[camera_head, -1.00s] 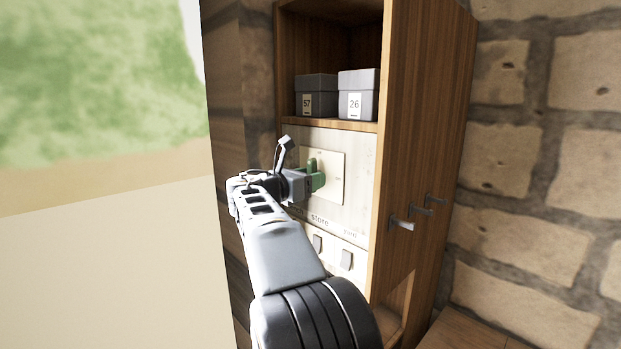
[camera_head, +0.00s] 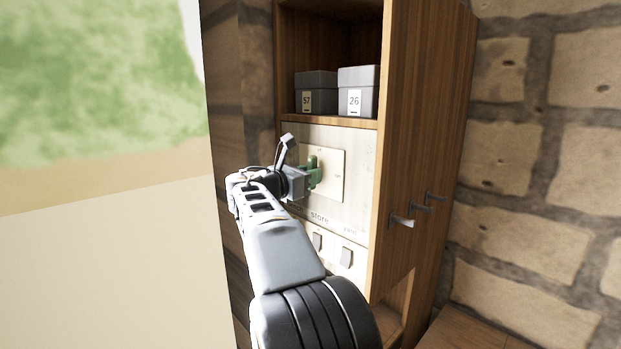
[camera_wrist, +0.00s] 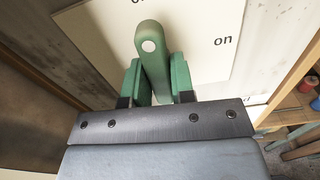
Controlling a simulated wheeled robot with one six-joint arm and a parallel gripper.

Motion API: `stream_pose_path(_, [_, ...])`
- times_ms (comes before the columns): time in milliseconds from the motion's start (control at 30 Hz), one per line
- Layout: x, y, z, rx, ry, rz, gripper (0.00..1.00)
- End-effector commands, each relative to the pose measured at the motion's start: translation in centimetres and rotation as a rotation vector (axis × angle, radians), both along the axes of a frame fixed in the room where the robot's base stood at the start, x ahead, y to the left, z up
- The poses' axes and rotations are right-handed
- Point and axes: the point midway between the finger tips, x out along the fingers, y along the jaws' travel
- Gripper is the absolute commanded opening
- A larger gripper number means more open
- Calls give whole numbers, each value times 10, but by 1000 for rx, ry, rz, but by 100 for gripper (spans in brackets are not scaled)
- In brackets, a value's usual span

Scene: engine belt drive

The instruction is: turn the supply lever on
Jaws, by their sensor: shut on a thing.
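The supply lever is a green handle with a pale dot (camera_wrist: 150,50), standing out from a cream plate (camera_wrist: 205,25) marked "on" on its right side in the wrist view. My gripper (camera_wrist: 153,82) has green-padded fingers, one on each side of the lever, and is shut on it. In the head view my gripper (camera_head: 312,175) is at the plate (camera_head: 334,172) on the cabinet front. The lever is mostly hidden there behind the green fingers. In the wrist view the lever points toward the top label, which is cut off by the frame edge.
Two grey boxes, labelled 57 (camera_head: 316,92) and 26 (camera_head: 358,90), sit on the shelf above the panel. Two small switches (camera_head: 346,257) are below it. Hooks (camera_head: 402,221) stick out from the wooden cabinet side (camera_head: 425,130). A stone wall (camera_head: 540,170) is at right.

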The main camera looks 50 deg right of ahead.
Motion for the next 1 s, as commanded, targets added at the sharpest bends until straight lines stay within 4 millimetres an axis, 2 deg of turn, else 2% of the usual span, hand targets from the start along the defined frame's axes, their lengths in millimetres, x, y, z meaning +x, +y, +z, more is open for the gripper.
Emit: stream_pose_path(1000, [4, 0, -3, -65, -927, 0, 0])
